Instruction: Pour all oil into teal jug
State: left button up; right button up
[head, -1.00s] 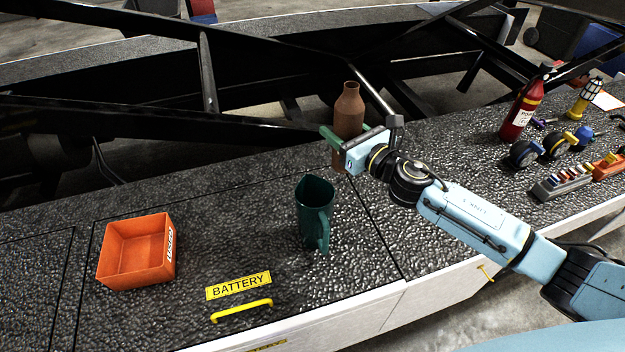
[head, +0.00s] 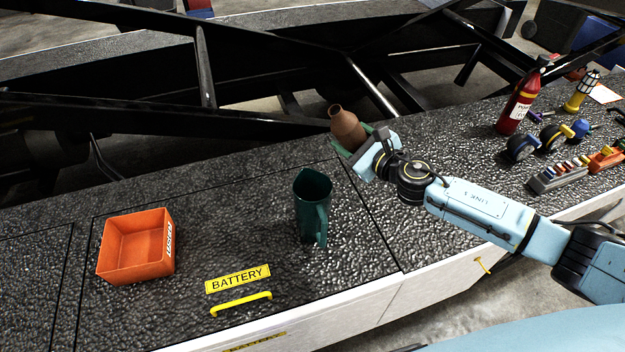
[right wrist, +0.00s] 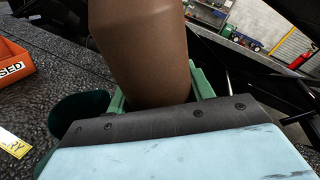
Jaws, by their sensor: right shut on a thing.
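A brown bottle (head: 346,128) is held by my right gripper (head: 362,146) above the deck, behind and right of the teal jug. The bottle is tilted, its neck leaning to the left. In the right wrist view the bottle (right wrist: 143,45) stands between the green fingers (right wrist: 160,92). The teal jug (head: 312,205) stands upright on the dark textured deck, its open mouth up and its handle toward the front right. Part of it shows in the right wrist view (right wrist: 75,112). The inside of the bottle cannot be seen. My left gripper is not in view.
An orange bin (head: 136,246) stands at the left on the deck. A yellow BATTERY label (head: 238,279) and a yellow handle (head: 241,304) are in front. A red extinguisher (head: 518,104) and several tools stand at the right. Black frame beams (head: 150,118) run behind the deck.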

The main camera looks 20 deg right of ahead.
jog(key=n+p, duration=0.1)
jog(key=d+n+p, duration=0.1)
jog(key=shift+w+d+f+n+g+h, duration=0.1)
jog(key=shift+f+n+g+h, duration=0.2)
jog(key=shift+n+h, duration=0.1)
jog(key=shift+d+f+n+h+p, duration=0.15)
jog(key=shift+f+n+h+p, duration=0.45)
jog(key=shift+n, duration=0.3)
jog(key=shift+f+n+p, duration=0.5)
jog(key=shift+f+n, duration=0.1)
jog(key=shift+n, duration=0.2)
jog(key=shift+f, duration=0.25)
jog(key=shift+f+n+h+p, duration=0.25)
jog(key=shift+n+h+p, duration=0.05)
jog(key=shift+n+p, duration=0.1)
jog(key=shift+f+n+h, duration=0.5)
jog(key=shift+f+n, duration=0.5)
jog(key=shift+f, duration=0.1)
jog(key=shift+r+n+h, duration=0.4)
jog(key=shift+r+n, duration=0.2)
jog(key=shift+n, duration=0.4)
jog(key=shift+a+r+n, duration=0.3)
jog(key=shift+r+n, duration=0.1)
jog(key=shift+r, duration=0.15)
jog(key=shift+a+r+n+h, duration=0.3)
jog(key=shift+r, duration=0.2)
jog(key=shift+d+n, duration=0.1)
jog(key=shift+n, duration=0.2)
